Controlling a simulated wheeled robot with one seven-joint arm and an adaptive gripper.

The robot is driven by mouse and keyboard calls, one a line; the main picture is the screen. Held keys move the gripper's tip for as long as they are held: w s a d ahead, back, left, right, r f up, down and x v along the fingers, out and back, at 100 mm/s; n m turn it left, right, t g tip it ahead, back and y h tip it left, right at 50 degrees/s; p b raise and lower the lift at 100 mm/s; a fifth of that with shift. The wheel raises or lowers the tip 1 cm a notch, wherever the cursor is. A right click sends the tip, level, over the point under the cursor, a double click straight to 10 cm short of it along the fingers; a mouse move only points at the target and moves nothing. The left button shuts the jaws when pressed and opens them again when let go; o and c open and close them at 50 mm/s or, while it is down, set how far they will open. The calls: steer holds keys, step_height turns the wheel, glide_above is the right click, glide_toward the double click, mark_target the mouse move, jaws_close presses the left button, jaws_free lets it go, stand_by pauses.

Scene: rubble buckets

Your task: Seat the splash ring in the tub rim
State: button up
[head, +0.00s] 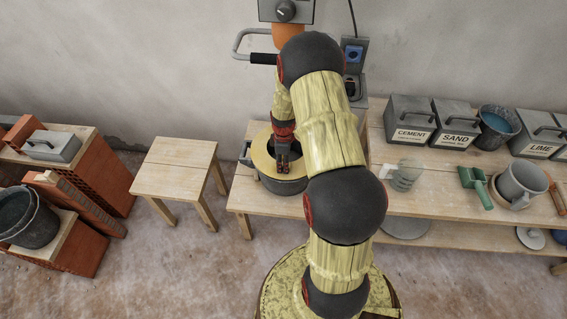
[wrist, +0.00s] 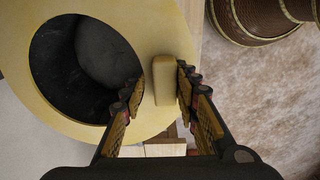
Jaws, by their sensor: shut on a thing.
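The splash ring (head: 259,155) is a flat, pale yellow ring with a wide hole. It lies over the mouth of the dark grey tub (head: 285,187) on the bench. My gripper (head: 282,165) is over the ring's near right side. In the wrist view my gripper (wrist: 160,87) has its fingers on both sides of the ring's upright tab, shut on it. The ring (wrist: 163,30) covers the tub rim there, and the dark tub inside (wrist: 62,70) shows through the hole. I cannot tell whether the ring is down in the rim or just above it.
A mixer head (head: 287,11) with a handle hangs behind the tub. To the right on the bench (head: 437,200) are a clear jug (head: 405,175), green scoop (head: 478,188), grey mug (head: 520,182) and labelled bins. A wooden stool (head: 177,165) and brick stacks stand left.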

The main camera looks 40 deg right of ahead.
steer(key=shift+f, duration=0.4)
stand_by(0.8)
steer(key=shift+f+b, duration=0.4)
steer(key=shift+f, duration=0.25)
stand_by(0.3)
steer(key=shift+f, duration=0.15)
steer(key=o, duration=1.2)
step_height(320, 180, up, 8)
steer(key=shift+f, duration=0.2)
